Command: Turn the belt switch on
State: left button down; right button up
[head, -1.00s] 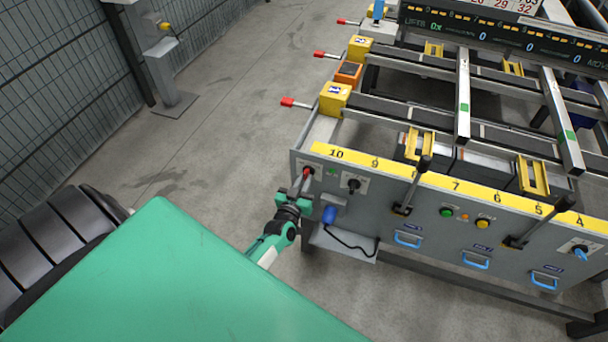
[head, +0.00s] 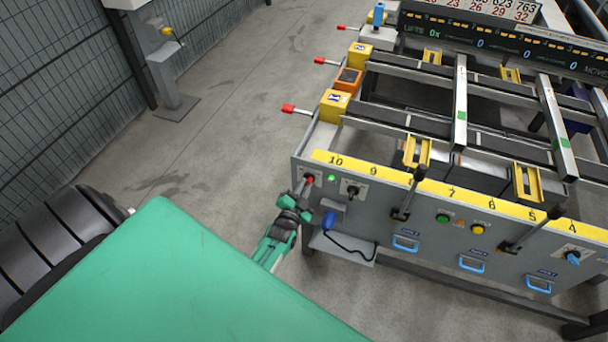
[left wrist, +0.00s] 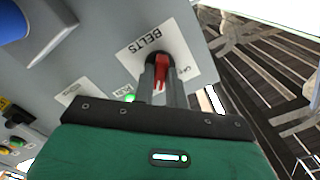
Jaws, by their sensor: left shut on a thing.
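The belt switch is a red lever on a white plate at the left end of the grey front panel. In the head view its red tip (head: 309,180) shows at my left gripper (head: 304,186). In the left wrist view the red lever (left wrist: 161,66) is between the two grey fingers of my left gripper (left wrist: 160,84), which is shut on it. The plate reads BELTS (left wrist: 142,42), with a smaller word beside the lever. A green lamp (head: 331,178) next to the switch is lit; it also glows in the left wrist view (left wrist: 130,97). My right gripper is out of view.
A black knob (head: 352,191) sits right of the switch. A blue object (head: 329,219) with a black cord is just below the switch. Black levers, buttons and blue handles line the panel further right. Open floor (head: 215,150) lies left of the table.

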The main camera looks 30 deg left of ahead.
pick_arm(q)
jog(key=shift+f+m, duration=0.1)
jog(key=shift+m, duration=0.4)
jog(key=c, duration=1.4)
grip_release()
jog(key=shift+c, duration=0.2)
jog(key=shift+s, duration=0.1)
jog(key=b+v, duration=0.1)
jog(key=v, duration=1.2)
jog(key=shift+s+d+b, duration=0.15)
jog(key=shift+s+b, duration=0.15)
